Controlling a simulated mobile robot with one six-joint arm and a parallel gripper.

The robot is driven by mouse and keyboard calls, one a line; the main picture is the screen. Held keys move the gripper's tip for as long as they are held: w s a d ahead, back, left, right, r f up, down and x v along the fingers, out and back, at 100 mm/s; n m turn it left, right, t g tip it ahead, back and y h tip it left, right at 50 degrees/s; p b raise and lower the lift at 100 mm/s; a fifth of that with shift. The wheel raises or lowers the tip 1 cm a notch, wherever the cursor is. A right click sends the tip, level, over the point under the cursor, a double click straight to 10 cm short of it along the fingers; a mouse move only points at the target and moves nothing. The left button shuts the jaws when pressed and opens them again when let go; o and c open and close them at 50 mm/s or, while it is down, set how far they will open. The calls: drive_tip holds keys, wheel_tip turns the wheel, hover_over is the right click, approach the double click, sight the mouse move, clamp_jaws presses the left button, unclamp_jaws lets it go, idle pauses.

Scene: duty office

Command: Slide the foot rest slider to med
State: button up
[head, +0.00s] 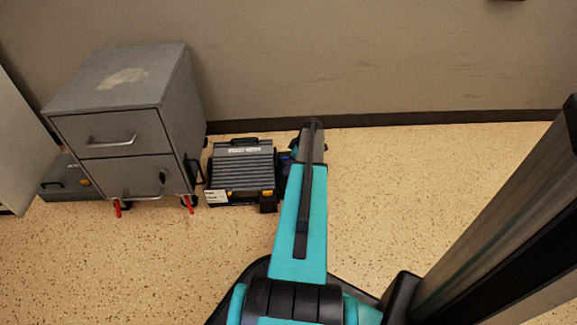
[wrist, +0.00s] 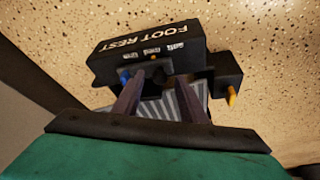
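The foot rest (head: 240,170) stands on the floor against the wall, with a grey ribbed top. In the wrist view its black side (wrist: 150,45) bears the white words FOOT REST, with a row of small labels (wrist: 152,51) too small to read surely. My gripper (wrist: 160,78) has its two fingers apart, tips close to this side just below the labels. A dark part shows between the fingertips; I cannot tell whether it is the slider or whether they touch it. In the head view my gripper (head: 308,145) is at the foot rest's right side, mostly hidden by my arm.
A grey two-drawer cabinet (head: 125,125) on red-footed casters stands just left of the foot rest. Another low grey item (head: 65,180) sits behind it at the left. A yellow tab (wrist: 232,96) sticks out beside the foot rest's side. The speckled floor in front is clear.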

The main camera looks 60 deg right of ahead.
drive_tip(key=p+v, duration=0.5)
drive_tip(key=v, duration=0.8)
drive_tip(key=shift+s+r, duration=0.15)
drive_tip(key=shift+s, duration=0.05)
drive_tip(key=shift+w, duration=0.1)
